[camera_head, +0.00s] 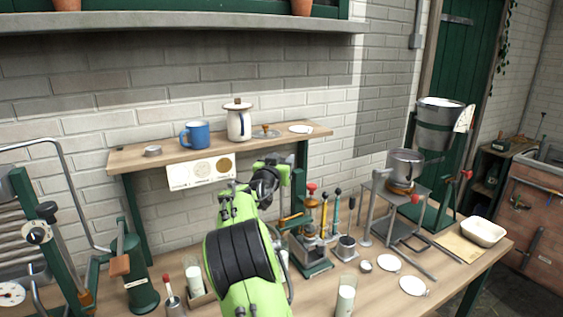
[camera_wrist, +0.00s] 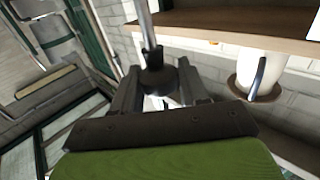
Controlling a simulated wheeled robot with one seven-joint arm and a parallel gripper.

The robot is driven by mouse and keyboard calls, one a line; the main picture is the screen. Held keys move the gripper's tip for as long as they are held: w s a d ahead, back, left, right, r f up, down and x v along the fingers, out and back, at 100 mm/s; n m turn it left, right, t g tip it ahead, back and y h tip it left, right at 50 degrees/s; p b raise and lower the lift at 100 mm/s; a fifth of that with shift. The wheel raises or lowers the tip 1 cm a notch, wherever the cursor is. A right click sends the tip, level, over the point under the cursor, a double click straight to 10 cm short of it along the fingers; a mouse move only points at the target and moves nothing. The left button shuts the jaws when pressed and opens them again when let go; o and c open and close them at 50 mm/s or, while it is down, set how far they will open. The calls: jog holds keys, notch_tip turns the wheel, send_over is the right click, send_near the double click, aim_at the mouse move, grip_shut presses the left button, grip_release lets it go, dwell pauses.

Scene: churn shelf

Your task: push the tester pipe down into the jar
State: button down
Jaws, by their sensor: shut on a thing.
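My gripper (camera_head: 267,183) is raised in front of the shelf's right end. In the wrist view my gripper (camera_wrist: 160,88) is shut on a dark round knob or collar, from which a grey metal rod (camera_wrist: 145,32) runs to the picture's top edge. This is likely the tester pipe; its far end is out of that view, and I cannot make it out in the head view. Milk-filled glasses stand on the bench, one (camera_head: 194,276) left of my arm and one (camera_head: 345,297) at the front. I cannot tell which vessel is the jar; my arm hides part of the bench.
A shelf (camera_head: 125,160) stands close to my gripper, with a blue mug (camera_head: 195,134) and a white lidded jug (camera_head: 238,123). Right of my arm are a small metal stand (camera_head: 311,262) with upright tools and a steel bowl (camera_head: 405,163) on a frame. White discs (camera_head: 388,262) lie nearby.

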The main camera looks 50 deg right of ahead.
aim_at(281, 206)
notch_tip(281, 206, down, 16)
jog(key=b, duration=1.4)
jog(key=shift+r, duration=0.35)
jog(key=c, duration=0.7)
grip_release()
jog(key=b+v, duration=0.1)
jog(key=v, duration=1.4)
jog(key=shift+s+a+b, duration=0.25)
jog(key=shift+a+b, duration=0.05)
jog(key=shift+a, duration=0.05)
